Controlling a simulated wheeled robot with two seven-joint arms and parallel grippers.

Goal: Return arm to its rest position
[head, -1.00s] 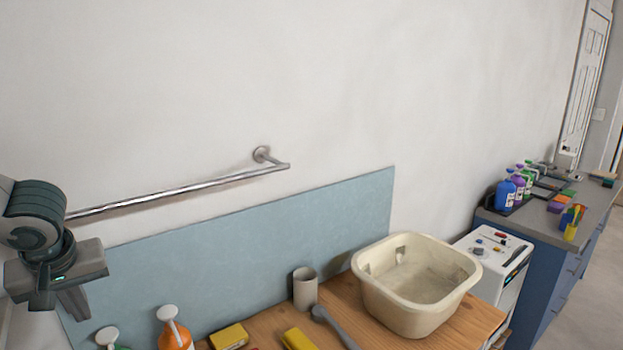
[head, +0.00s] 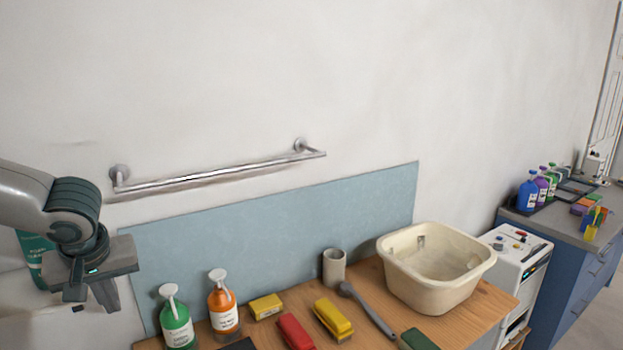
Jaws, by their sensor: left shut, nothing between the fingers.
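My left arm comes in from the left edge of the head view. Its gripper (head: 108,296) points down, with its fingers together and nothing between them. It hangs in front of the wall, left of the wooden counter (head: 477,306), and appears apart from the bottles there. My right gripper is not in view.
A green bottle (head: 177,325) and an orange bottle (head: 223,307) stand at the counter's left. Yellow and red brushes, a grey cup (head: 334,268) and a cream basin (head: 432,272) are further right. A metal rail (head: 215,174) is on the wall.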

